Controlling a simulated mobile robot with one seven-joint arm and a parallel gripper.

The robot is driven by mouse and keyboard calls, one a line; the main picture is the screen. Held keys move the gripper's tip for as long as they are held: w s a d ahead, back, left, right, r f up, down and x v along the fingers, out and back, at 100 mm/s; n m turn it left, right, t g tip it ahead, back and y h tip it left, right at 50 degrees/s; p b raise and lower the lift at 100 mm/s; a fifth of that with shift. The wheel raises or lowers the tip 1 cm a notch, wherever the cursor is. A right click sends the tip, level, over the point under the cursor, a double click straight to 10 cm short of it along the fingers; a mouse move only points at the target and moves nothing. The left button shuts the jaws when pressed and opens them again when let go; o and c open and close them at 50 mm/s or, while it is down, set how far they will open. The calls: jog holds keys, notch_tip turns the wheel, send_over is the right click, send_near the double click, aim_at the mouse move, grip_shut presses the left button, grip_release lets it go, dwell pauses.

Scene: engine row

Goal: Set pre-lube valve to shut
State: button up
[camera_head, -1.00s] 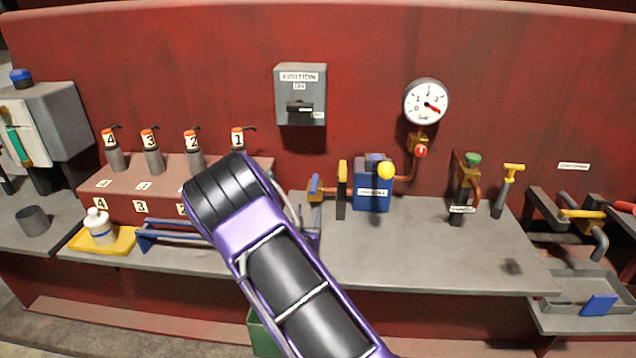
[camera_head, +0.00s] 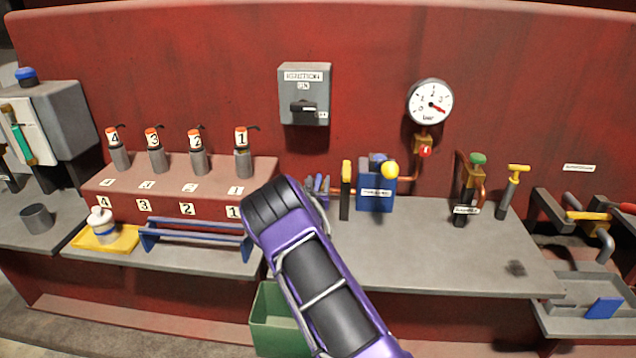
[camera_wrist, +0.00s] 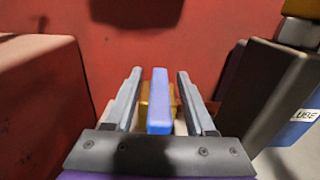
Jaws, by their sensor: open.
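The pre-lube valve's blue lever (camera_wrist: 158,98) stands between my gripper's two grey fingers in the wrist view, with a narrow gap on each side. Its brass body (camera_wrist: 145,98) shows just behind the lever. My gripper (camera_wrist: 158,76) is open around the lever and does not appear to touch it. In the head view my purple arm reaches to the valve area, and the gripper (camera_head: 317,190) is mostly hidden behind the wrist. The valve sits left of the blue pre-lube box (camera_head: 375,192); little of it shows there.
A black post with a yellow top (camera_head: 346,190) stands close right of the valve. The numbered reddish block (camera_head: 120,180) is to the left, with a blue rack (camera_head: 195,238) before it. A gauge (camera_head: 430,102) hangs above. The grey bench (camera_head: 430,250) is clear in front.

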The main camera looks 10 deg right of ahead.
grip_shut()
dwell(0.3)
dwell(1.2)
